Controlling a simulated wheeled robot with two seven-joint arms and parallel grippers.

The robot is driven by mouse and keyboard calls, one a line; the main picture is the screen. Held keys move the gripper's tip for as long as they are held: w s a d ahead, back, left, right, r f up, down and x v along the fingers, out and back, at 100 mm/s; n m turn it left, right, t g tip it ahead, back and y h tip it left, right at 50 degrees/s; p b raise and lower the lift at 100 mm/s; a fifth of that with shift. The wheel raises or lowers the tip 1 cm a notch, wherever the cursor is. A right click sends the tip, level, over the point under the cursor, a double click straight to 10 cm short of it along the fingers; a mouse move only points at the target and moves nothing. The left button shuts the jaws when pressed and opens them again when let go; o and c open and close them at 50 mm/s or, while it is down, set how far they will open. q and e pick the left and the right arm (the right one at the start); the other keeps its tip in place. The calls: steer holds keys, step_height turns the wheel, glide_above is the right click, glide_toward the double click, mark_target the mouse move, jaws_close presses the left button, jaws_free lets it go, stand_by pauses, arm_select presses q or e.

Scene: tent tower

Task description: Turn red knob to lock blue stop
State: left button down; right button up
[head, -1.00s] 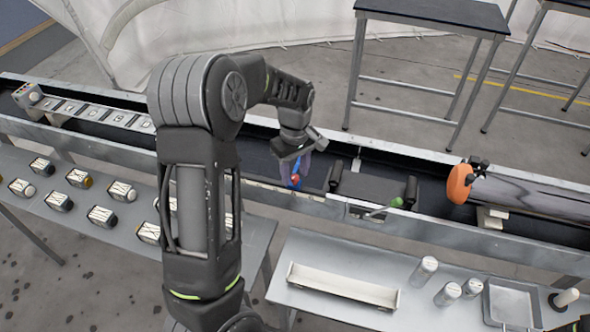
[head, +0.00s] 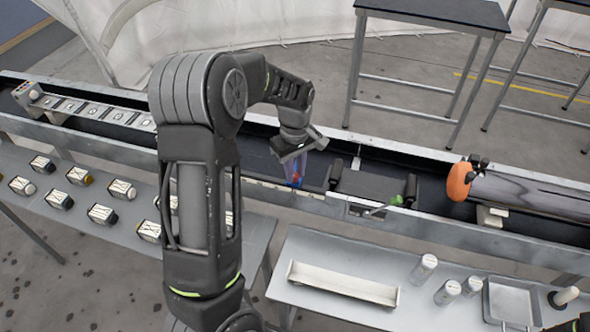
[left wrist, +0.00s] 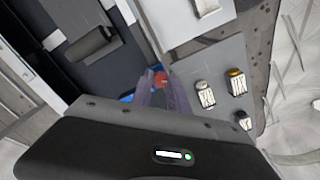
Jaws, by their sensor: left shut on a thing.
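The red knob (head: 295,180) is small and sits at the front rail of the long trough, just under my left gripper (head: 294,168). The red knob also shows in the left wrist view (left wrist: 160,79), between the purplish fingers of the left gripper (left wrist: 163,88). The fingers are shut on the knob and cover part of it. The blue stop (left wrist: 127,97) shows as a small blue patch beside the fingers in the left wrist view; most of it is hidden. How far the knob is turned cannot be told.
A dark carriage block (head: 368,187) with upright black posts and a green-tipped lever (head: 383,209) stands right of the knob. An orange-ended cylinder (head: 461,182) lies farther right. Several labelled blocks lie on the left table (head: 25,210). A pale tray (head: 343,283) lies on the right table.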

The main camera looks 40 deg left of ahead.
mark_target(295, 174)
arm_select(q)
steer(key=shift+m, duration=0.4)
steer(key=m+b, duration=0.2)
steer(key=m, duration=0.2)
steer(key=shift+f, duration=0.1)
steer(key=m+b, duration=0.1)
steer(key=m, duration=0.2)
steer(key=shift+m, duration=0.4)
steer(key=shift+m+b, duration=0.55)
steer(key=shift+m, duration=0.55)
steer(key=c, duration=1.3)
jaws_free()
steer(key=shift+r+b, duration=0.65)
steer(key=shift+r, duration=3.35)
